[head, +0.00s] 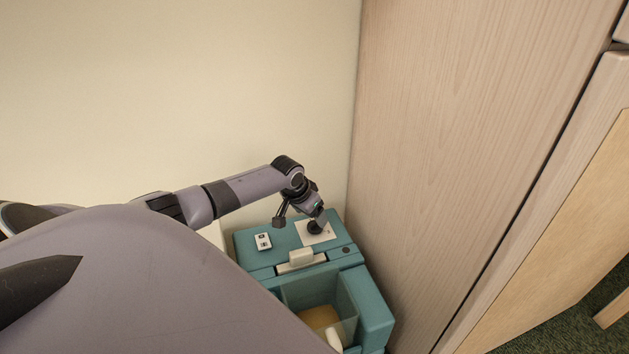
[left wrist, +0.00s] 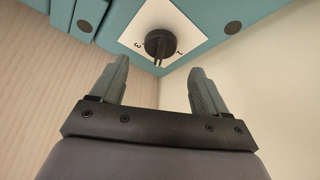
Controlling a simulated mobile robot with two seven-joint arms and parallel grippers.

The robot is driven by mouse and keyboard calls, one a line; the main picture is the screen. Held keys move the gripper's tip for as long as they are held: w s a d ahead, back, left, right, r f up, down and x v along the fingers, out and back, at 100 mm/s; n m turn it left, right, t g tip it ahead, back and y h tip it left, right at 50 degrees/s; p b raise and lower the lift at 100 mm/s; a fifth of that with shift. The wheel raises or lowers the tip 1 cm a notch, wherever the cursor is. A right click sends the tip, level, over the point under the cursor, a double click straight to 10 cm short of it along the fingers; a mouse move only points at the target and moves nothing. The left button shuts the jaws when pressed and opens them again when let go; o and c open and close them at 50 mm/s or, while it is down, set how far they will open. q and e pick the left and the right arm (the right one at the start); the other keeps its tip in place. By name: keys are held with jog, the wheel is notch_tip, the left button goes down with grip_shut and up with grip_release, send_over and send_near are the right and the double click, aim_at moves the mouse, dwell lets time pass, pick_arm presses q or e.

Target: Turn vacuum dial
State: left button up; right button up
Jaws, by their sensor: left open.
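The vacuum (head: 367,291) is a teal box-shaped machine standing low in the corner. Its dial is a round black knob on a white plate (head: 327,237) on the top face; the dial (left wrist: 158,43) shows best in the left wrist view, with the marks 3 and 1 on the plate. My left gripper (head: 298,222) is over the top of the vacuum, close to the dial. In the left wrist view my left gripper (left wrist: 158,75) is open and empty, its two fingers apart, with the dial beyond and between the tips. I cannot tell whether they touch it. My right gripper does not show.
A small white switch plate (head: 263,241) and a pale latch (head: 300,257) are on the vacuum's top. A clear bin (head: 312,290) is at its front. A cream wall (head: 180,90) stands behind and a wooden cabinet (head: 450,130) closely on the right.

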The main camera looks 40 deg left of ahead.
aim_at(315, 222)
pick_arm(q)
jog(key=b+x, duration=0.2)
jog(key=x, duration=0.2)
jog(key=shift+d, duration=0.1)
jog(key=shift+w+f+b, duration=0.2)
jog(key=shift+f+b, duration=0.15)
jog(key=shift+f, duration=0.05)
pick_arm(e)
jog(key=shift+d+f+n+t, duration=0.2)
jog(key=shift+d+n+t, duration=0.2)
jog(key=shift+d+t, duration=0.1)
